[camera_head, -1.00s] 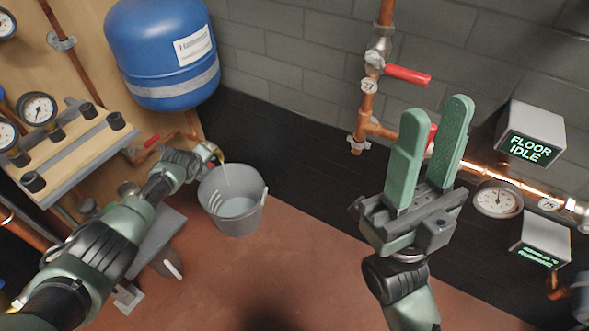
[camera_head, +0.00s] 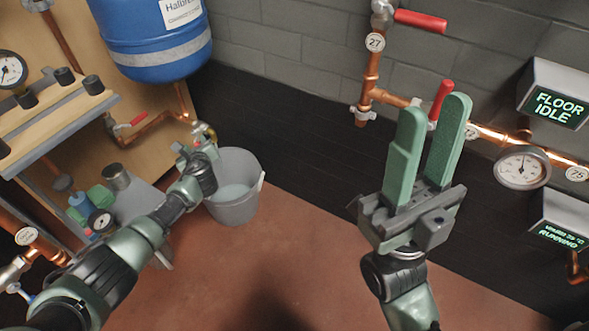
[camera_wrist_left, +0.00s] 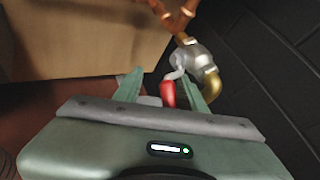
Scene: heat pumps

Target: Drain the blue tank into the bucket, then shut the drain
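The blue tank (camera_head: 155,40) hangs at the upper left in the head view, with a copper pipe running below it. The drain valve, with a brass outlet (camera_wrist_left: 212,85), shows in the left wrist view; its red handle (camera_wrist_left: 168,94) is between my left gripper's fingers. My left gripper (camera_head: 195,148) looks open around the handle, with a gap on its left side. The grey bucket (camera_head: 238,205) stands on the floor beneath the outlet and holds pale water. The gripper hides part of the valve. My right gripper (camera_head: 430,150) is open and empty, raised before the wall.
A red-handled valve (camera_head: 420,20) and copper pipes are on the wall. Displays read FLOOR IDLE (camera_head: 557,107) and RUNNING (camera_head: 560,236). A gauge (camera_head: 522,167) sits between them. A small stand with cans (camera_head: 116,177) is at the left. The red floor in the middle is clear.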

